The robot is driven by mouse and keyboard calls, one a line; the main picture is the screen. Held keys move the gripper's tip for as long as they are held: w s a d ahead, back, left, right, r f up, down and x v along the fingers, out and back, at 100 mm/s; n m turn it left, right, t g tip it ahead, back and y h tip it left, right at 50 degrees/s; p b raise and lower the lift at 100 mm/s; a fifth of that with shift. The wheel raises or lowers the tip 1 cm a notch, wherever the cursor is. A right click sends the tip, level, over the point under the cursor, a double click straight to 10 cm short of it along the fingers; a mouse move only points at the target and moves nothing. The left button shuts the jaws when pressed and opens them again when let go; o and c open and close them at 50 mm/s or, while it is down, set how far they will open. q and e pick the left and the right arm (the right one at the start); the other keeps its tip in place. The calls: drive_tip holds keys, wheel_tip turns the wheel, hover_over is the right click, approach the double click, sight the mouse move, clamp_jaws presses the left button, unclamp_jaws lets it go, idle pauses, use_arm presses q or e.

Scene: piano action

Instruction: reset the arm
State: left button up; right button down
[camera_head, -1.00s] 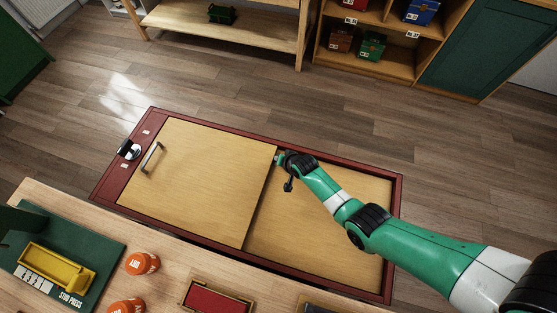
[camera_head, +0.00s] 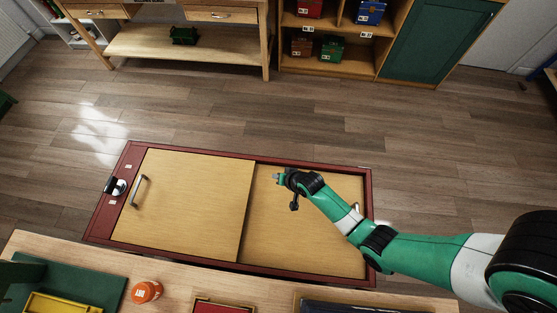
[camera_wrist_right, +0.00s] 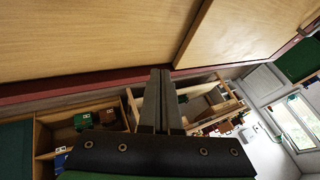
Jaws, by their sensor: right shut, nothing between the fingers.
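My right gripper (camera_head: 278,177) is shut and empty. It hangs over the right part of a low red-framed piece (camera_head: 275,161) with wooden panels, just right of the edge of its left panel (camera_head: 190,200). In the right wrist view the fingers (camera_wrist_right: 160,100) are pressed together, with a wooden panel (camera_wrist_right: 90,35) above them in the picture. The left panel has a metal handle (camera_head: 140,191). My left gripper does not show in these frames.
A wooden bench (camera_head: 180,45) and a shelf with small boxes (camera_head: 370,60) stand at the back. A table edge (camera_head: 180,272) runs along the front, with an orange jar (camera_head: 147,291) and a yellow tray (camera_head: 60,304). The floor (camera_head: 230,115) between is clear.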

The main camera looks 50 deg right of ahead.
drive_tip(key=shift+s+r, duration=0.1)
drive_tip(key=shift+r, duration=0.1)
